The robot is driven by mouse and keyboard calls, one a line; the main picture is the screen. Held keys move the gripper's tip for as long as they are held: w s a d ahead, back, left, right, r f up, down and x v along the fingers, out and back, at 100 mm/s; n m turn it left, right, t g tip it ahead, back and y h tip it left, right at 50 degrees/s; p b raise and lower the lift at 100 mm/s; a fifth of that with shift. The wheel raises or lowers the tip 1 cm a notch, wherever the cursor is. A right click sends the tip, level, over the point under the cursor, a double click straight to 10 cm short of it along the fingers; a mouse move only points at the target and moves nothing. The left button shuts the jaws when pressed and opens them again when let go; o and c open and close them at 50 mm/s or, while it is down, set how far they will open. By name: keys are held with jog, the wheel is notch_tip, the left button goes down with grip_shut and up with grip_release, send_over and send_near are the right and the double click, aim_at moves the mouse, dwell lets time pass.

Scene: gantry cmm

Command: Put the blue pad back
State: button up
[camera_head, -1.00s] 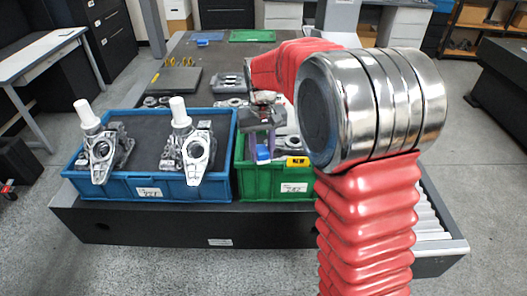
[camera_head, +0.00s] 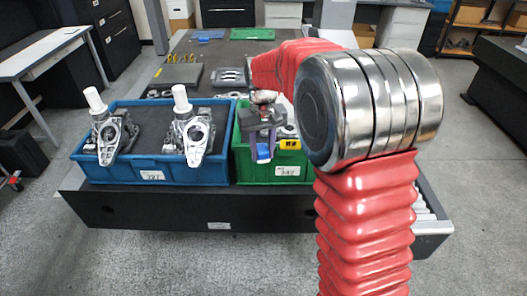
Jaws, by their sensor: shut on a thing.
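My red arm comes from the right and hides the right part of the green bin.
A blue bin (camera_head: 150,172) with castings on a dark insert stands left of the green bin. Behind are a dark plate (camera_head: 178,76), a flat blue piece (camera_head: 209,35) and a green mat (camera_head: 252,34).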

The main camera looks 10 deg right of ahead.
jog(key=shift+w+f, duration=0.55)
jog(key=shift+w, duration=0.2)
jog(key=s+f, duration=0.2)
jog(key=f, duration=0.8)
jog(key=s+f, duration=0.3)
jog(key=f, duration=0.8)
jog(key=shift+s, duration=0.35)
jog(key=shift+d+f, duration=0.1)
